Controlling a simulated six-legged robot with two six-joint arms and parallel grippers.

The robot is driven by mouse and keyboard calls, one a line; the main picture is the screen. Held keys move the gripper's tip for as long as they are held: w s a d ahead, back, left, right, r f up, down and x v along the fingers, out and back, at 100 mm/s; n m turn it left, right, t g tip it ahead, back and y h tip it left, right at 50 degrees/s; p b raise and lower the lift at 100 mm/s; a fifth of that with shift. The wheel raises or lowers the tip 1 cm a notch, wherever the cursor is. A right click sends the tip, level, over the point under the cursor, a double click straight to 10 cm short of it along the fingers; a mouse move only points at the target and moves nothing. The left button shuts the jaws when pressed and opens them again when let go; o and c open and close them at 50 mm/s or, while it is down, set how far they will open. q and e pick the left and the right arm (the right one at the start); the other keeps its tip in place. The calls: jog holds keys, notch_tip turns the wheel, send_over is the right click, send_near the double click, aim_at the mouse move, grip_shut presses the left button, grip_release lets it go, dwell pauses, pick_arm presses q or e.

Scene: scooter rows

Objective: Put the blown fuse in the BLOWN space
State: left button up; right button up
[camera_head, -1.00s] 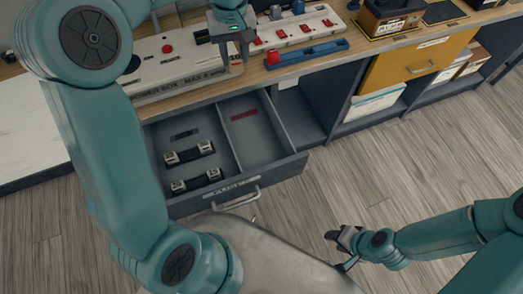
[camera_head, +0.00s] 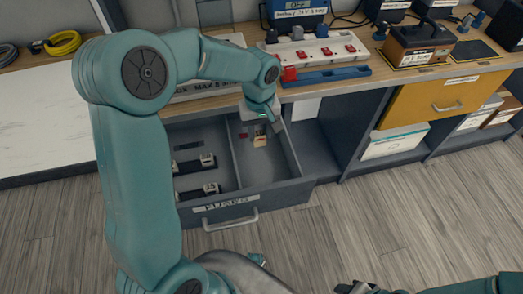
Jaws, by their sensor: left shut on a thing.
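My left gripper (camera_head: 263,122) reaches down into the right compartment of the open fuse drawer (camera_head: 292,160). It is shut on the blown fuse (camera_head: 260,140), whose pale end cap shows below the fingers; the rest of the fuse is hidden. I cannot tell if it touches the drawer floor. A small red label (camera_head: 243,135) lies on that floor, just left of the fuse. The left compartment holds two dark fuses with pale caps, a rear one (camera_head: 207,159) and a front one (camera_head: 210,188). My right gripper (camera_head: 347,288) is cut by the bottom edge; its jaws are unclear.
A divider (camera_head: 229,160) splits the drawer. Behind it the bench carries a white power strip (camera_head: 313,48), a blue bar (camera_head: 325,75) and a dark battery-like box (camera_head: 420,45). A yellow drawer (camera_head: 445,101) is at right. Wooden floor in front is clear.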

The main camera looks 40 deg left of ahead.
aim_at(260, 146)
pick_arm(q)
notch_tip(260, 146, down, 4)
jog(key=shift+r, duration=0.25)
notch_tip(260, 146, down, 4)
jog(key=shift+d+r+b, duration=0.1)
jog(key=shift+r+b, duration=0.15)
jog(key=shift+b, duration=0.25)
jog(key=shift+w+f, duration=0.1)
jog(key=shift+f, duration=0.2)
jog(key=shift+f, duration=0.15)
jog(key=o, duration=1)
jog(key=shift+o, duration=0.2)
